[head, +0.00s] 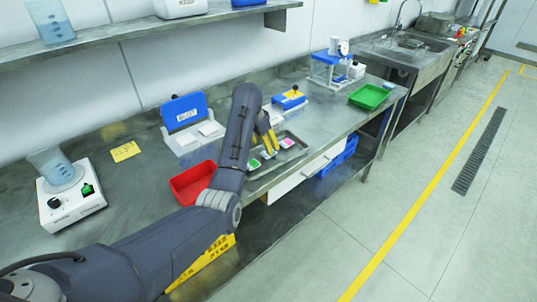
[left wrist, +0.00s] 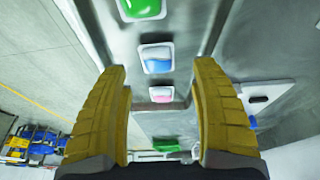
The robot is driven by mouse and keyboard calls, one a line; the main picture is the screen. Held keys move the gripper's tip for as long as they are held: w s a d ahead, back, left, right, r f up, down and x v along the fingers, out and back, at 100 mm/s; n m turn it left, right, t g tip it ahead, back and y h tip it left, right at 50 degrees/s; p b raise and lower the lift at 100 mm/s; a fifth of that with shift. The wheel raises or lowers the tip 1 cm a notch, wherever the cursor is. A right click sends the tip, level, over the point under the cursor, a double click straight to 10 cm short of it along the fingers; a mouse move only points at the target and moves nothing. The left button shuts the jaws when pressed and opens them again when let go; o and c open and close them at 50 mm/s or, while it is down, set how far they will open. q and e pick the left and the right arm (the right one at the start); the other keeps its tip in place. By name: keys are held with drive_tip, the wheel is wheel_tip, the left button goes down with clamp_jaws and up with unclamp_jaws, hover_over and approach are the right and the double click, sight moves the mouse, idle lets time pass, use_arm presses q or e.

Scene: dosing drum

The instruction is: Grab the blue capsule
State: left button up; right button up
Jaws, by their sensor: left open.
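The blue capsule (left wrist: 156,60), a white-backed square pod with a blue half, lies on the metal tray (head: 299,149). In the left wrist view it sits in the middle of a row, between a green capsule (left wrist: 142,8) and a pink capsule (left wrist: 161,94). In the head view the green capsule (head: 254,164) and pink capsule (head: 287,143) show near my fingers, with the blue one partly hidden. My left gripper (head: 269,141) is open above the tray, its yellow fingers on either side of the row; it also shows in the left wrist view (left wrist: 160,75). Nothing is held.
A red bin (head: 191,184) stands left of the tray and a green bin (head: 370,96) to the right. Behind are a blue-lidded box (head: 184,110) and a blue-topped block (head: 290,100). A stirrer with beaker (head: 68,199) stands far left. A shelf (head: 130,27) overhangs the back.

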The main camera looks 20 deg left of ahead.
use_arm(q)
drive_tip(key=shift+x, duration=2.55)
drive_tip(key=shift+s+d, duration=0.1)
drive_tip(key=shift+c, duration=0.2)
drive_tip(key=c, duration=0.9)
drive_tip(key=shift+c, duration=0.2)
